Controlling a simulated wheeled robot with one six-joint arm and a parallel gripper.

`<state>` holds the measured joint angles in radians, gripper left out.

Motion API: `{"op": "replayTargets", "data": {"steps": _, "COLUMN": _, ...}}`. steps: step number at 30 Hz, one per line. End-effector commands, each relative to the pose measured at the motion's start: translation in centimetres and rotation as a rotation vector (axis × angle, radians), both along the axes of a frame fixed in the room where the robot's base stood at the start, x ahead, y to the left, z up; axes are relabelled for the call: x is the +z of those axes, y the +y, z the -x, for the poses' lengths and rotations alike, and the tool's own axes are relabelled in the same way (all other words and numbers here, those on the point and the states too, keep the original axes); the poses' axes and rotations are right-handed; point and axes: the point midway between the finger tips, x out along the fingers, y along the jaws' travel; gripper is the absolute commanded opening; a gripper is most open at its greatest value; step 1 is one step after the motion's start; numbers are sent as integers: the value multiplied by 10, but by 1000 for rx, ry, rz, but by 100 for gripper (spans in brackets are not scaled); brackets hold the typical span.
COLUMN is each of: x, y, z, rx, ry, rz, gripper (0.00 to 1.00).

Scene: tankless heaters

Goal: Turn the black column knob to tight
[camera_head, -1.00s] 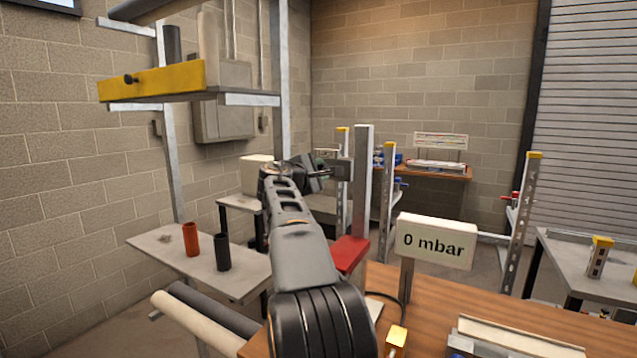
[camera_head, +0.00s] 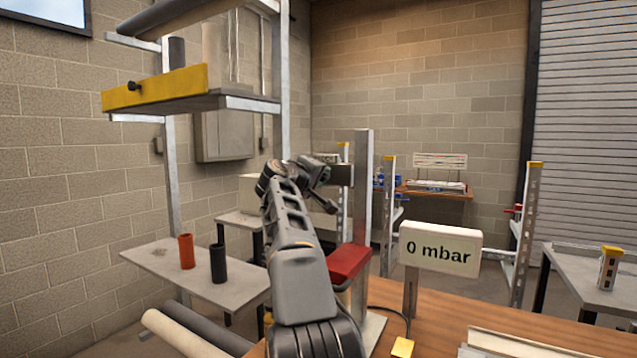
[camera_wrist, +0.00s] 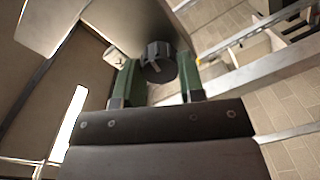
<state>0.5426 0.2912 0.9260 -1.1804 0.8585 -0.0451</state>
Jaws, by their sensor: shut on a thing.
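The black knob (camera_wrist: 158,62) is a round, dark, ribbed cap with a pale mark on its face. In the wrist view it sits between the green fingers of my gripper (camera_wrist: 158,78), which is shut on it. In the head view my gripper (camera_head: 318,172) is beside the upper part of the upright metal column (camera_head: 362,200). My wrist and fingers hide the knob there, so I cannot read its setting.
A white sign (camera_head: 439,245) reading "0 mbar" stands on the wooden bench (camera_head: 480,312), right of the column. A red block (camera_head: 348,262) is at the column's lower part. A grey side table (camera_head: 170,262) holds an orange cylinder (camera_head: 186,250) and a black cylinder (camera_head: 218,262).

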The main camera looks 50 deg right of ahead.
Motion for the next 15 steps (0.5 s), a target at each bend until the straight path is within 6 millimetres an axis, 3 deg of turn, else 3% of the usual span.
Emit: {"op": "replayTargets", "data": {"steps": 15, "x": -2, "y": -1, "z": 0, "rx": -1, "ry": -176, "rz": -46, "gripper": 12}}
